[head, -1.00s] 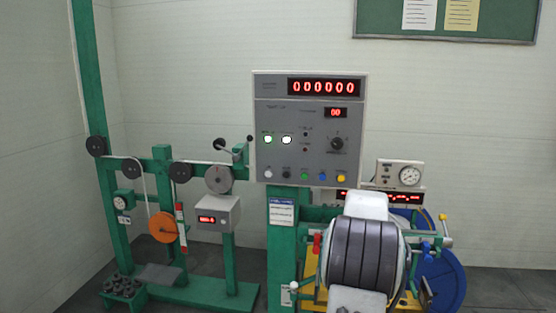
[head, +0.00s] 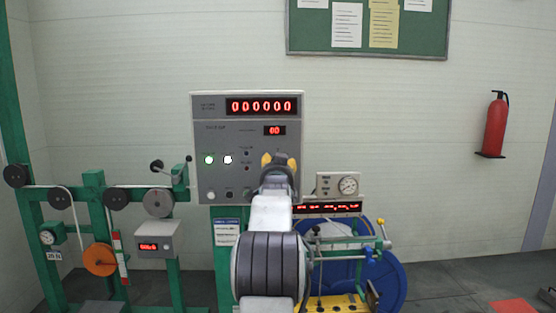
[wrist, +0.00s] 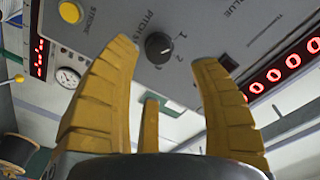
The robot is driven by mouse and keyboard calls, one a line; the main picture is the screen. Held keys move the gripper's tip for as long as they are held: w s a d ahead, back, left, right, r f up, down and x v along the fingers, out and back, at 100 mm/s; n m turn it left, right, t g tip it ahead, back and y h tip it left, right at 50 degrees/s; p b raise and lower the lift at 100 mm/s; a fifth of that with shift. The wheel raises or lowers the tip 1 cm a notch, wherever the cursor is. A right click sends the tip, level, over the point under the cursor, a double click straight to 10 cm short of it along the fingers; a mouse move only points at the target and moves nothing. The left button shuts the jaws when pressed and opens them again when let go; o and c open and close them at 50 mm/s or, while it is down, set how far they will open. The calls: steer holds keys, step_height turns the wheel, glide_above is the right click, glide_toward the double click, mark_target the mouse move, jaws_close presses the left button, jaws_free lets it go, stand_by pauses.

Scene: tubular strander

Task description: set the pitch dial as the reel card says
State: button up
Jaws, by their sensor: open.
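The pitch dial (wrist: 159,47) is a round black knob with a pointer mark on the grey control panel, beside the word PITCH and the printed numbers 1 and 2. My gripper (wrist: 164,54) is open, its yellow fingers spread to either side of the dial in the wrist view. No contact with the dial can be made out. In the head view my gripper (head: 279,160) is in front of the panel's lower right and hides the dial. The control panel (head: 212,130) shows red zeros. I cannot tell which paper is the reel card.
A green notice board (head: 420,36) with several papers hangs on the back wall. A label (head: 227,232) is on the green post below the panel. A gauge box (head: 337,184) and blue reel (head: 389,275) are at right. A fire extinguisher (head: 496,125) hangs farther right.

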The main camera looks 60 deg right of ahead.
steer(key=shift+p+x, duration=2.05)
steer(key=shift+x, duration=0.85)
jaws_close()
steer(key=shift+r+m+b, duration=0.2)
steer(key=shift+m+b, duration=1.2)
steer(key=shift+b, duration=0.15)
steer(key=shift+a, duration=0.1)
